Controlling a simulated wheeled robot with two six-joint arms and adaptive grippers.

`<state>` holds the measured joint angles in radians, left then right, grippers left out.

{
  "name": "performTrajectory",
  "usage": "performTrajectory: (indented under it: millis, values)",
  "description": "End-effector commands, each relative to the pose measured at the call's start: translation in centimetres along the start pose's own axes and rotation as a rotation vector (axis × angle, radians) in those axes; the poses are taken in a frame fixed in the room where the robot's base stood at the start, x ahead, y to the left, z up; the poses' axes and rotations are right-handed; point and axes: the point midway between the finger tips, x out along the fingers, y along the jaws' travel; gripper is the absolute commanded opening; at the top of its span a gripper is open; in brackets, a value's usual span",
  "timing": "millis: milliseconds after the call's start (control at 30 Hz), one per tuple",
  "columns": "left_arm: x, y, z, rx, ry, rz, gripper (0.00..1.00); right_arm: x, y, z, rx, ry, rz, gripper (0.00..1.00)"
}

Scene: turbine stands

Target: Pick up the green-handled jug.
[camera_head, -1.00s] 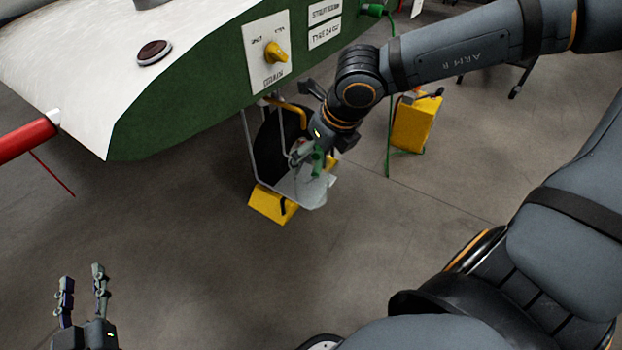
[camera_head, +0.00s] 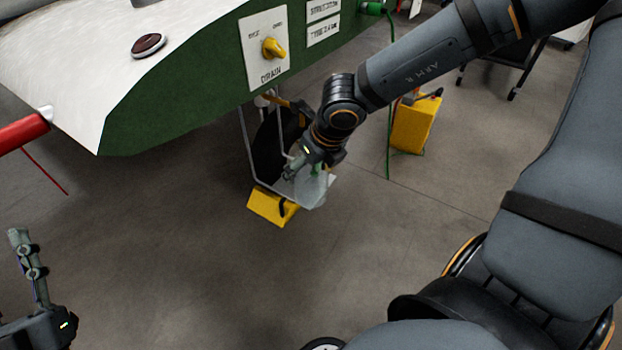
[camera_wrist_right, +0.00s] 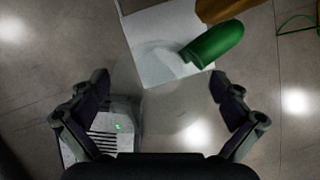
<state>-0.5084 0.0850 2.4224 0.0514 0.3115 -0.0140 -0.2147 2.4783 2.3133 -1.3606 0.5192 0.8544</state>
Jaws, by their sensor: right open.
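The jug is clear, with a green handle (camera_wrist_right: 214,44) in the right wrist view. Its see-through body (camera_head: 312,188) shows under the wing in the head view, at a white sheet. My right gripper (camera_head: 302,170) is at the jug in the head view, partly hiding it. In the right wrist view my right gripper (camera_wrist_right: 158,88) is open, its fingers wide apart, with the green handle beyond the fingertips, up and to the right. My left gripper (camera_head: 35,262) is at the lower left of the head view, cut by the edge, far from the jug.
A green and white wing (camera_head: 190,100) with a yellow drain knob (camera_head: 272,48) hangs above the jug. A yellow chock (camera_head: 270,206) is by the wheel. A yellow box (camera_head: 416,124) and green cable (camera_head: 389,100) stand right. The lower middle floor is clear.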

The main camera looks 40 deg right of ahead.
Motion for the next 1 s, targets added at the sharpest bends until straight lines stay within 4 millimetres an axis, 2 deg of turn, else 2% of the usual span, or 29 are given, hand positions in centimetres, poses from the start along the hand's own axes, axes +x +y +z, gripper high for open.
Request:
performTrajectory:
  millis: [267,700,733,767,1000]
  values:
    - [0.07,0.01,-0.37,0.001,0.015,0.001,0.4,0.11,-0.01,0.02,0.0,0.0,0.0,1.0]
    - [0.06,0.0,-0.31,0.001,0.013,0.0,0.4,0.1,0.0,0.02,0.0,0.0,0.0,0.41]
    - [0.06,0.0,-0.31,0.001,0.013,0.0,0.4,0.09,-0.01,0.04,0.0,-0.001,0.0,0.41]
    - [0.06,0.0,-0.3,0.001,0.013,0.0,0.4,0.09,-0.01,0.04,0.0,-0.001,0.0,0.36]
    - [0.09,0.0,-0.21,0.0,0.007,0.0,0.4,0.0,-0.04,0.1,0.0,-0.001,0.0,0.35]
